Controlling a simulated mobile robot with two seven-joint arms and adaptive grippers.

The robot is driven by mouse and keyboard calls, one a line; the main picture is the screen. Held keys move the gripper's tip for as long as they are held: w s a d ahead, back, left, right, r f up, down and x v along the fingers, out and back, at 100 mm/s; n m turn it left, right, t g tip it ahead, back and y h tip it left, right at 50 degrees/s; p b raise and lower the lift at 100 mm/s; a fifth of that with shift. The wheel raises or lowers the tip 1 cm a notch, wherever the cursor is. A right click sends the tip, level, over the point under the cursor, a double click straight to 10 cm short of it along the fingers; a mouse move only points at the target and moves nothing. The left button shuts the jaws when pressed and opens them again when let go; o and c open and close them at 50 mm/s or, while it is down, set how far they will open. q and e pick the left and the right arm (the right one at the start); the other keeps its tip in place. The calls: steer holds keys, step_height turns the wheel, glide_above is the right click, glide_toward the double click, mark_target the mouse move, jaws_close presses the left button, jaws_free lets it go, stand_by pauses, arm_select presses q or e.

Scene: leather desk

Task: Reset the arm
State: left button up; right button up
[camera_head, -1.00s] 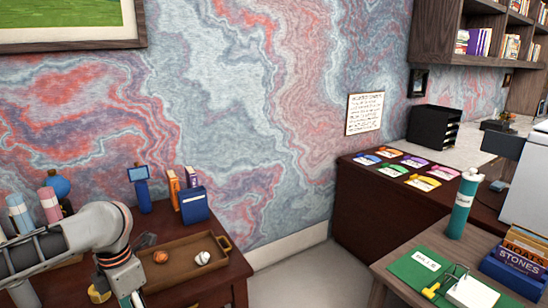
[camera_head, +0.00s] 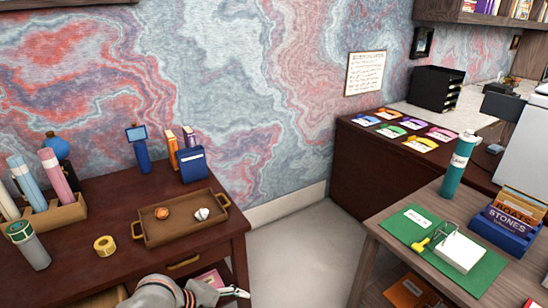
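My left arm (camera_head: 165,292) shows at the bottom edge of the head view, in front of the left desk. Its gripper (camera_head: 236,292) is small and partly cut off beside the desk's front right corner, low near the drawer area. I see nothing held in it, but its fingers are too small to tell whether they are open or shut. My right gripper is not in view.
The left desk (camera_head: 100,215) bears a wooden tray (camera_head: 180,232) with two small balls, a yellow tape roll (camera_head: 105,245), a grey cylinder (camera_head: 28,246) and a tube holder (camera_head: 58,216). A right desk (camera_head: 400,215) holds a teal bottle (camera_head: 458,165). Floor between is clear.

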arm_select(q)
steer(key=s+a+f+n+t, duration=0.1)
steer(key=s+f+n+t, duration=0.2)
steer(key=n, duration=0.8)
step_height(320, 180, down, 2)
steer(key=shift+s+a+f+t+y, duration=0.3)
steer(key=shift+s+t, duration=0.1)
steer(key=shift+s, duration=0.2)
steer(key=s+a+f+n+y, duration=0.1)
steer(key=s+a+n, duration=0.2)
steer(key=s+a+f+n+t+y, duration=0.1)
steer(key=s+a+f+n, duration=0.1)
steer(key=s+a+n, duration=0.1)
steer(key=s+a+f+n+t+y, duration=0.1)
steer(key=s+a+n, duration=0.2)
steer(key=s+n, duration=0.1)
steer(key=shift+s+a+f+y, duration=0.25)
steer(key=shift+s+f+y, duration=0.05)
steer(key=shift+f, duration=0.1)
steer(key=shift+c, duration=0.4)
